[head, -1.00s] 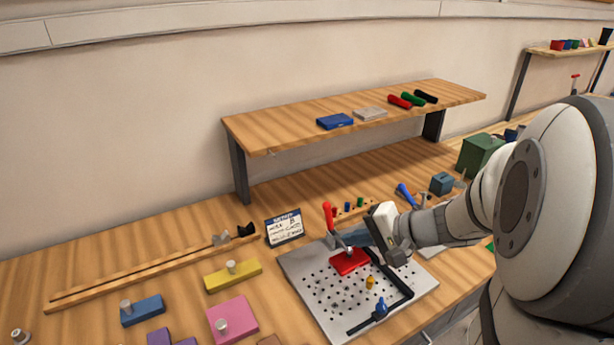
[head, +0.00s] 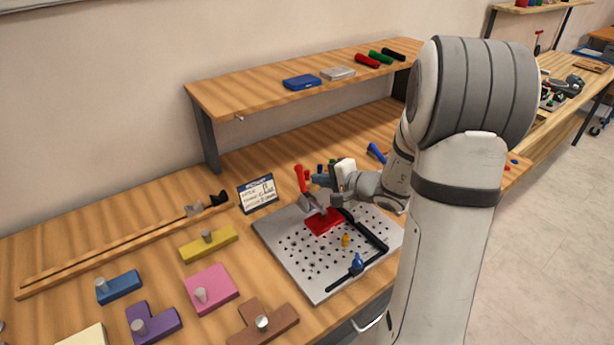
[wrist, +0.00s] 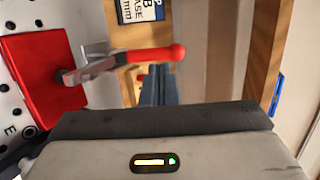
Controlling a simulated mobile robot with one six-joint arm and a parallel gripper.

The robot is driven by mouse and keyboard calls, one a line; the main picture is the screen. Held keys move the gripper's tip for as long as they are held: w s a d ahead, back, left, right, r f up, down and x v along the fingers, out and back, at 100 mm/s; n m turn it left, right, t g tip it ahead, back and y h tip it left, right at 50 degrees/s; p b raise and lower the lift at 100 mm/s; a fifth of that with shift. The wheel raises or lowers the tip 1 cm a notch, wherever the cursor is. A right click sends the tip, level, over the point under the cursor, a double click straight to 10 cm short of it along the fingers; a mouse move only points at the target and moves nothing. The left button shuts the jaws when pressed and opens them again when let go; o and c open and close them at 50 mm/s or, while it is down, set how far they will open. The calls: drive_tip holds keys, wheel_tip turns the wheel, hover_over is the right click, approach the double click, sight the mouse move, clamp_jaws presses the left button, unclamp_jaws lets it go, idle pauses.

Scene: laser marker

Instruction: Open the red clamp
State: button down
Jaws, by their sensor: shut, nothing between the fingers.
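The red clamp has a red handle (head: 302,179) standing nearly upright over the perforated grey plate (head: 285,255). Its metal body meets a red block (head: 323,223) on that plate. In the wrist view the red handle (wrist: 150,55) extends right from the metal arm, above the red block (wrist: 40,75). My gripper (head: 318,180) is just right of the handle in the head view, with its blue-grey fingers pointing toward it. The fingers (wrist: 157,86) are shut and empty in the wrist view, just below the handle in the picture. I cannot tell whether they touch it.
A black bar (head: 365,232), an orange peg (head: 346,240) and a blue knob (head: 357,262) are on the plate. A label card (head: 257,194) stands behind it. A raised shelf (head: 240,95) runs along the back. Coloured blocks with knobs lie at left.

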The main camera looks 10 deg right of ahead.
sight(302, 177)
drive_tip(key=shift+p+x, duration=0.3)
drive_tip(key=shift+x, duration=1.5)
